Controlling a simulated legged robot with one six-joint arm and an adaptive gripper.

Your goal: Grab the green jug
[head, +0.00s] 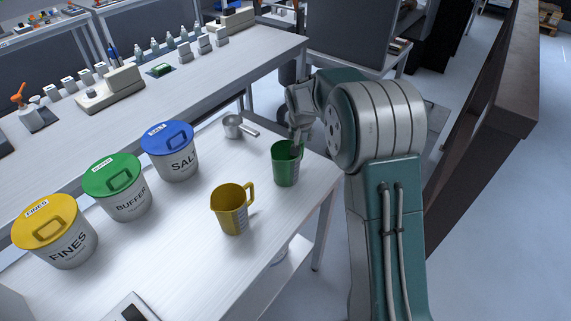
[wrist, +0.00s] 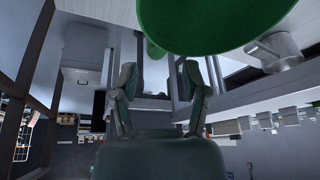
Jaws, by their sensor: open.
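The green jug (head: 286,166) stands upright near the right edge of the white table. My gripper (head: 296,134) is beside its upper right rim, pointing down, and covers part of the jug's handle side. In the wrist view the jug (wrist: 215,22) fills the upper right, very close. A smaller green part of it, perhaps the handle, hangs just above the gap between the fingers. My open gripper (wrist: 158,75) shows there with both fingers apart and nothing between them. I cannot tell whether a finger touches the jug.
A yellow jug (head: 230,208) stands to the left and nearer. Lidded tubs for salt (head: 170,152), buffer (head: 118,188) and fines (head: 55,232) line the left.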

